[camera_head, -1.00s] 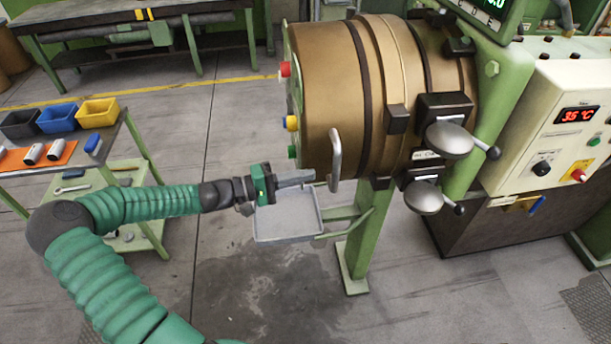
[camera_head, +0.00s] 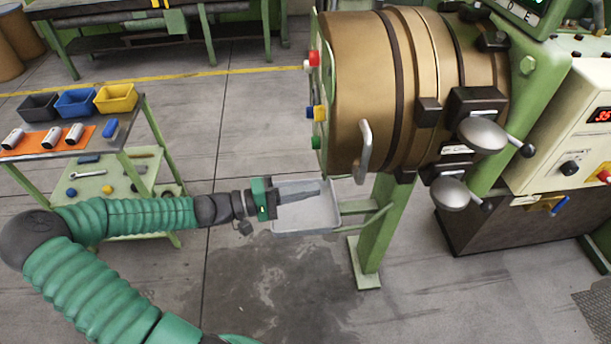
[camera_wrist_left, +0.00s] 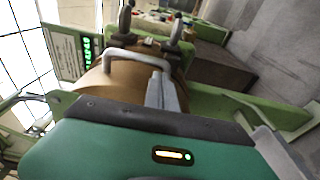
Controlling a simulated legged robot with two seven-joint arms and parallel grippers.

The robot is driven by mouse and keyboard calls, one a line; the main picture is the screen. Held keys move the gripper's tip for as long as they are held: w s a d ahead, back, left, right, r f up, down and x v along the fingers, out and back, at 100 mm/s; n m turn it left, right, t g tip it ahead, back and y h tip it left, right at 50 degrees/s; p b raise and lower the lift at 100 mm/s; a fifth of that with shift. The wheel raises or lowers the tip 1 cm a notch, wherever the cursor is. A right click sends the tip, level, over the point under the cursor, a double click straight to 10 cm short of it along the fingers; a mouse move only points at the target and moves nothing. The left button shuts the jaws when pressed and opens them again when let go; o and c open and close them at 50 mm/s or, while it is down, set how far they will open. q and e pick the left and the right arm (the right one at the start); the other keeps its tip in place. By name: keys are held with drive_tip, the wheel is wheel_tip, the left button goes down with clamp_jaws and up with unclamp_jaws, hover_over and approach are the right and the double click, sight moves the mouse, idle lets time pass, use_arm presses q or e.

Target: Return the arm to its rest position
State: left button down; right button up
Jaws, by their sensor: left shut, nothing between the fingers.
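My left arm comes in from the left in the head view, with a green ribbed sleeve. My left gripper (camera_head: 300,191) is shut and empty. It shows in front of the grey tray (camera_head: 309,217) and left of the brass-coloured drum (camera_head: 350,90) of the green machine. In the left wrist view the shut fingers (camera_wrist_left: 162,92) point toward the drum (camera_wrist_left: 128,79) and its handle (camera_wrist_left: 137,58). The handle also shows in the head view (camera_head: 365,150), apart from the fingers. My right gripper is not in view.
A green cart (camera_head: 130,150) at the left holds black, blue and yellow bins (camera_head: 115,98), an orange mat (camera_head: 30,143) and small parts. A control box (camera_head: 565,130) stands at the right. The floor (camera_head: 270,290) below the tray is clear.

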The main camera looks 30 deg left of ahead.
use_arm(q)
drive_tip(key=s+d+f+m+g, duration=0.3)
drive_tip(key=s+d+f+g, duration=0.4)
drive_tip(key=d+f, duration=0.25)
drive_tip(key=s+d+f+m+g+y, duration=0.2)
drive_tip(key=s+f+m+g+y, duration=0.2)
drive_tip(key=s+f+g+y, duration=0.4)
drive_tip(key=w+r+m+t+y, duration=0.3)
drive_tip(key=r+t, duration=0.1)
drive_tip(key=r, duration=0.3)
drive_tip(key=shift+w+a+r+y, duration=0.15)
drive_tip(key=shift+a+r+y, duration=0.1)
drive_tip(key=shift+y, duration=0.15)
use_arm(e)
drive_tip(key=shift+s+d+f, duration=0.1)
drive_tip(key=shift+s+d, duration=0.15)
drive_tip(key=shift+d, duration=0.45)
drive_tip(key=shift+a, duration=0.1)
